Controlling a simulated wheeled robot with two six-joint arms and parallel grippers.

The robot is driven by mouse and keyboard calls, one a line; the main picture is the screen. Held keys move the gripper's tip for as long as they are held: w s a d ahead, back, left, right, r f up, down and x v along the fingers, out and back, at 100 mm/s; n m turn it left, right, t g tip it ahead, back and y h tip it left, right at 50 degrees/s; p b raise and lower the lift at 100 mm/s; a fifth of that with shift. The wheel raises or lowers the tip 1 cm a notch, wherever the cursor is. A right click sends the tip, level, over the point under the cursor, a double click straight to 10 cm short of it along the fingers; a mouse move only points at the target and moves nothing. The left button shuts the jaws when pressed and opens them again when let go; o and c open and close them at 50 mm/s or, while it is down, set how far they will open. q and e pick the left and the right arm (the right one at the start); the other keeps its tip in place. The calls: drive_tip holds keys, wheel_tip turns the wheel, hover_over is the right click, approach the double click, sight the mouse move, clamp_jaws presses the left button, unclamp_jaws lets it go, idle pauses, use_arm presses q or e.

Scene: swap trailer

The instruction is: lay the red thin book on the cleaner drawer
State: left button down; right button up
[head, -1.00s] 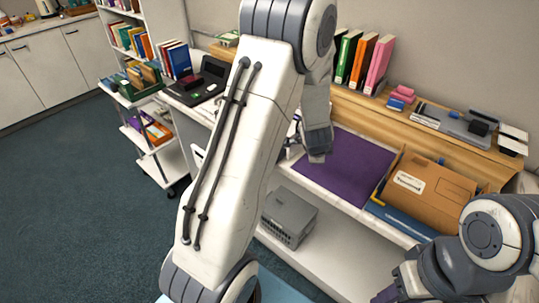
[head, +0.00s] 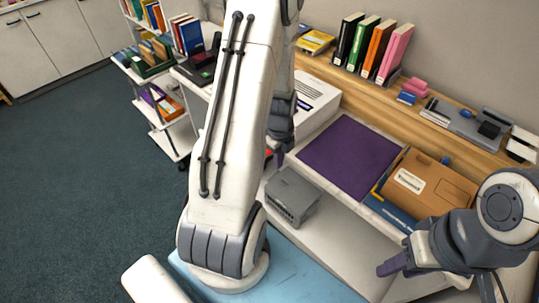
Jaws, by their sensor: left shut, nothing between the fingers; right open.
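My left gripper (head: 279,153) points down behind my own arm, left of the purple mat; it is shut and empty, partly hidden. A small red patch (head: 268,153) shows beside it, too little to tell whether it is the red thin book. Upright red and blue books (head: 186,35) stand at the back left; I cannot tell whether the red thin book is among them. I cannot single out the cleaner drawer; a white box unit (head: 316,92) stands behind my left gripper, partly hidden by my arm. My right gripper (head: 393,267) is open at the lower right.
The purple mat (head: 349,157) is bare. Right of it lies a brown cardboard folder box (head: 430,184). A grey box (head: 291,196) sits on the lower shelf. Binders (head: 370,50) stand on the wooden ledge. A cart (head: 158,112) is at left, with open floor beside it.

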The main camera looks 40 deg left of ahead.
use_arm(q)
drive_tip(key=a, duration=0.2)
drive_tip(key=a+f+p, duration=0.1)
drive_tip(key=a, duration=0.1)
drive_tip(key=shift+w+f, duration=0.1)
drive_tip(key=shift+f, duration=0.05)
drive_tip(key=shift+w+a, duration=0.1)
drive_tip(key=shift+a, duration=1)
drive_tip(key=d+r, duration=0.4)
drive_tip(key=r, duration=0.6)
